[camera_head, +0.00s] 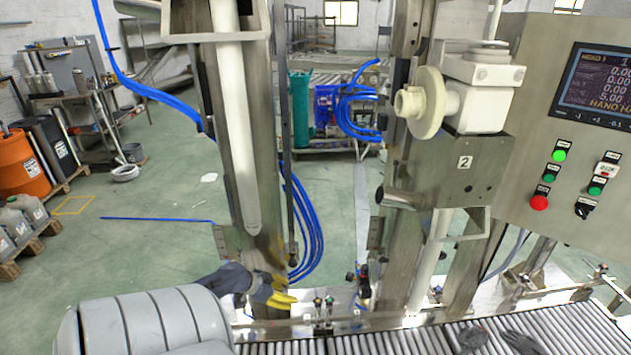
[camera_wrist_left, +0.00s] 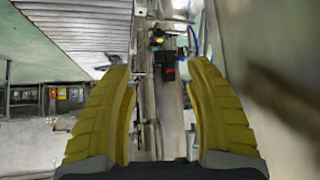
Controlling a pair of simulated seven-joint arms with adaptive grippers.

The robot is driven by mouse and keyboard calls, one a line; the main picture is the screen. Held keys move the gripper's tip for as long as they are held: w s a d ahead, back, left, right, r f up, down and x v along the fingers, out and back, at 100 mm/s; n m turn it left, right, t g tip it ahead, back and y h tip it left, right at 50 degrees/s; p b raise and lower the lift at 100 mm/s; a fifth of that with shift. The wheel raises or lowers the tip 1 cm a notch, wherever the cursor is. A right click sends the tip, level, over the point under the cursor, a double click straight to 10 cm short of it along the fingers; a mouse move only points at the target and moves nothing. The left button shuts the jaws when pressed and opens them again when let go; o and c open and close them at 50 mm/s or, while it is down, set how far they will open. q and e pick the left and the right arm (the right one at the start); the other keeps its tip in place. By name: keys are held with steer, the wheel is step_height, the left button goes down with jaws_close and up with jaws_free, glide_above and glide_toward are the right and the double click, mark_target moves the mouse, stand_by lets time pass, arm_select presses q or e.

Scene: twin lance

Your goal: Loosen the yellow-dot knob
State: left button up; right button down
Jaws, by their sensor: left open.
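My left gripper (camera_head: 284,290) is low in the head view, beside the foot of the steel column. Its yellow fingers are apart and empty in the left wrist view (camera_wrist_left: 160,95). Beyond the fingertips, that view shows a small fitting with a yellow spot (camera_wrist_left: 157,38), which may be the yellow-dot knob. A black fitting with a red spot (camera_wrist_left: 168,70) is just below it, between the fingertips. Neither touches the fingers. In the head view small fittings (camera_head: 323,303) stand right of my left gripper, too small to tell a yellow dot. My right gripper is not in view.
A roller conveyor (camera_head: 400,345) runs along the bottom, with dark shapes on it at the right. Steel columns (camera_head: 240,150) and blue hoses (camera_head: 308,225) rise close to my left gripper. A control panel (camera_head: 560,110) stands at the right. Open green floor lies at left.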

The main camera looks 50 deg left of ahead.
mark_target(316, 301)
arm_select(q)
steer(key=x, duration=1.5)
steer(key=shift+w+d+f, duration=0.1)
steer(key=shift+d+f, duration=0.05)
steer(key=shift+f, duration=0.1)
steer(key=shift+o, duration=0.3)
